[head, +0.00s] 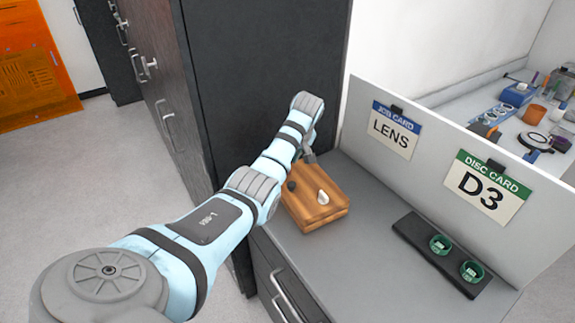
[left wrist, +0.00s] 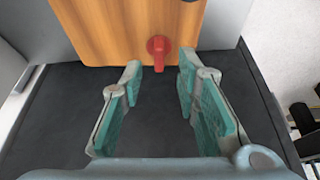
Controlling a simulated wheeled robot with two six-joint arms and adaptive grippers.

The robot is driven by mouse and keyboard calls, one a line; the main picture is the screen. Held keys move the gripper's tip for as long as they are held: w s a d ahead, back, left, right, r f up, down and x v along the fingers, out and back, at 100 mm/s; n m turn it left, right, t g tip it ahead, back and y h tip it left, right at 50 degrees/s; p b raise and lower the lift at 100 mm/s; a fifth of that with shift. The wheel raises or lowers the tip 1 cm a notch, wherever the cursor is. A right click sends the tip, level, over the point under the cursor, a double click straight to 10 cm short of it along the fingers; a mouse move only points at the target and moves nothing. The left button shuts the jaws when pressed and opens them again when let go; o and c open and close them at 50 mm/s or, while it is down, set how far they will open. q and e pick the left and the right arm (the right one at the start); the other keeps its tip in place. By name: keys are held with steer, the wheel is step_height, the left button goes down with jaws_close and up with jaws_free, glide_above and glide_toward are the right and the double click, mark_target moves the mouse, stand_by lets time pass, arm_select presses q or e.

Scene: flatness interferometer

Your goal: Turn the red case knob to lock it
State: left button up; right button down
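The wooden case (head: 318,212) lies on the grey counter in the head view. Its face with the red knob (left wrist: 158,50) shows in the left wrist view; the knob's lever points down in that picture. My left gripper (left wrist: 160,70) is open, with one teal-padded finger on each side of the knob's line. The lever's lower end is about level with the fingertips; neither finger visibly touches it. In the head view my left arm hides most of the gripper (head: 308,157), and the red knob is hidden. My right gripper is not in view.
A dark knob (head: 291,186) and a pale oval piece (head: 323,197) are on the case top. A black tray (head: 415,238) with two green-ringed discs stands at the right. A partition (head: 440,130) carries LENS and D3 cards. A dark cabinet (head: 255,70) stands behind the arm.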

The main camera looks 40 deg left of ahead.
arm_select(q)
steer(key=shift+x, duration=1)
steer(key=shift+w+a+f+b, duration=0.1)
steer(key=shift+f+b, duration=0.2)
steer(key=shift+f, duration=0.2)
steer(key=shift+r, duration=0.1)
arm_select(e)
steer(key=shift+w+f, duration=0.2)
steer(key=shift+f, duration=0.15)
arm_select(q)
steer(key=shift+c, duration=0.4)
jaws_close()
